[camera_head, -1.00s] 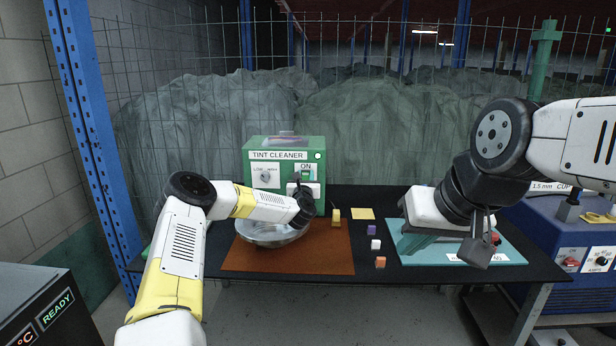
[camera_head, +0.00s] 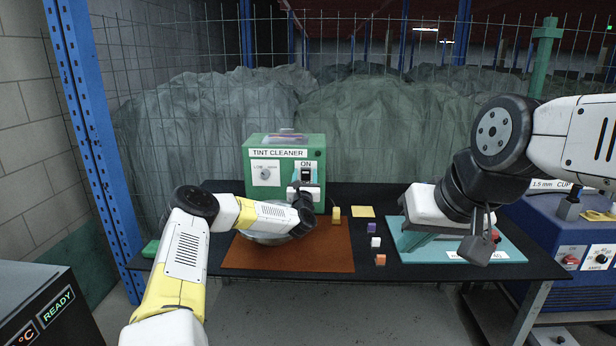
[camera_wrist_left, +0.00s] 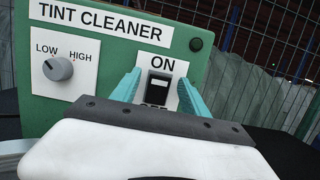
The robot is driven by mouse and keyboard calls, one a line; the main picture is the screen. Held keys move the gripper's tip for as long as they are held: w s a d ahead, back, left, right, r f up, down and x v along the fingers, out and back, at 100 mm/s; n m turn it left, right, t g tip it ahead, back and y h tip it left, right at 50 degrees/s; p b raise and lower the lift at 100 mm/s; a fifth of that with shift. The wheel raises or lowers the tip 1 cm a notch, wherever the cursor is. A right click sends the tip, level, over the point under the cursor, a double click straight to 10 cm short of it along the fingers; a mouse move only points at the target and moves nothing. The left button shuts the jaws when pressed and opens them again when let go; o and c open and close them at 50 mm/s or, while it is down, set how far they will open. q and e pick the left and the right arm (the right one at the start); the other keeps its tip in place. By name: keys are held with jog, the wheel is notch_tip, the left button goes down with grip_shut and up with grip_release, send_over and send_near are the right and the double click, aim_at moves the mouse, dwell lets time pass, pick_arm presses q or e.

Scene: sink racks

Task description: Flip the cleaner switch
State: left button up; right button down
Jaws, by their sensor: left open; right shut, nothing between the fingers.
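The tint cleaner (camera_head: 255,155) is a green box at the back of the table. Its ON rocker switch (camera_wrist_left: 158,88) looks dark, and the lower label is partly hidden by my gripper. A round dark lamp (camera_wrist_left: 196,44) sits above it. My left gripper (camera_wrist_left: 159,78) is open, with teal fingers on either side of the switch; I cannot tell whether they touch it. In the head view the left gripper (camera_head: 305,186) is just in front of the box. My right gripper (camera_head: 408,246) is shut and empty above the teal mat.
A LOW/HIGH knob (camera_wrist_left: 58,69) is left of the switch. A metal bowl (camera_head: 264,239), mostly hidden by my left arm, sits on the brown mat (camera_head: 300,257). Small blocks and a yellow object (camera_head: 337,215) lie to the right. A wire fence stands behind.

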pick_arm(q)
jog(key=v, duration=0.8)
jog(key=shift+w, duration=0.1)
jog(key=s+d+r+m+g+h, duration=0.4)
jog(key=s+d+m, duration=0.1)
jog(key=m, duration=0.6)
jog(key=s+d+r+m+g+h, duration=0.3)
jog(key=s+d+r+m+g, duration=0.15)
jog(key=m, duration=0.65)
jog(key=s+a+r+m+g+y, duration=0.1)
jog(key=s+a+m, duration=0.4)
jog(key=s, duration=0.8)
jog(key=s+a+r+m+g+y, duration=0.2)
jog(key=s+a, duration=0.4)
jog(key=s, duration=0.8)
jog(key=s+a+r+m+g+y, duration=0.1)
jog(key=s+a+r+m+g, duration=0.2)
jog(key=s, duration=1.1)
jog(key=a+m, duration=0.3)
jog(key=m, duration=0.1)
jog(key=shift+s+a+r+m+y, duration=0.2)
jog(key=shift+a+r+m+y, duration=0.1)
jog(key=shift+a+y, duration=0.1)
